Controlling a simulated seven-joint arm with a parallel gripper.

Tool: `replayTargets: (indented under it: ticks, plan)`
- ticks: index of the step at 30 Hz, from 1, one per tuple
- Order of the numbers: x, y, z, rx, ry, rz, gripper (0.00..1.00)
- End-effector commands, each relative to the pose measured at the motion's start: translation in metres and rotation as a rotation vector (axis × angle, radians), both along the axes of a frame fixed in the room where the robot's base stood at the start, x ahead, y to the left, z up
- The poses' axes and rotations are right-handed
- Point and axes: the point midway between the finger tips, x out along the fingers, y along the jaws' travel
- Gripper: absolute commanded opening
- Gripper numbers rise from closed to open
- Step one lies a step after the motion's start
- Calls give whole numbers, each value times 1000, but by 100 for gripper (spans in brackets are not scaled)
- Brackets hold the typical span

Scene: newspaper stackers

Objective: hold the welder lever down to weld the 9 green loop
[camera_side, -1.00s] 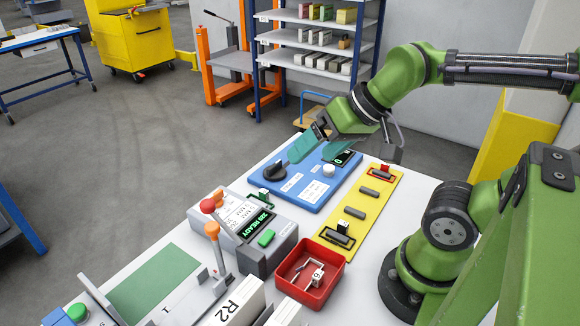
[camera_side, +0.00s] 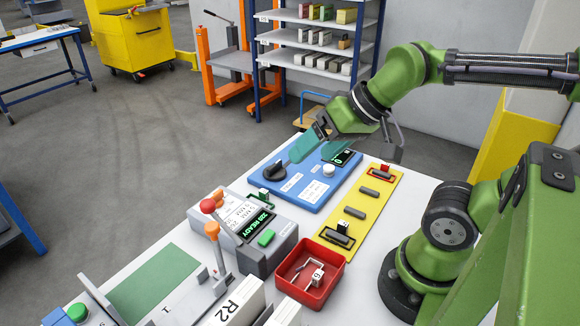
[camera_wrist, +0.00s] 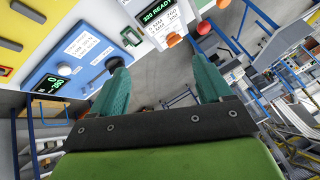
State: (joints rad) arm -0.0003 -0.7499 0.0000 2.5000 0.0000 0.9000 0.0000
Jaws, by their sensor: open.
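The display (camera_wrist: 160,12) and the red knob (camera_wrist: 174,40) also show at the top of the wrist view. My gripper (camera_side: 308,156) has teal fingers, open and empty, above the blue panel behind the welder. It also shows in the wrist view (camera_wrist: 158,68), apart from the lever. A small green piece (camera_side: 264,194) sits between welder and blue panel; I cannot tell whether it is the green loop.
The blue panel (camera_side: 310,192) has a black knob and a display. A yellow strip (camera_side: 372,208) with grey pieces lies to its right. A red tray (camera_side: 331,272) holds a white piece marked 6. A green mat (camera_side: 155,280) lies at front left.

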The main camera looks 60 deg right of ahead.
Motion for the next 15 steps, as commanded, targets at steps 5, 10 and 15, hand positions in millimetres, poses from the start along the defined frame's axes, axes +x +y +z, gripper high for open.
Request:
replayTargets:
  ticks: [5,10,15]
  plan:
    - [6,11,-6,2,39,36,50]
    - [28,34,-3,157,111,-123,24]
    - [49,55,2,364,186,-376,0]
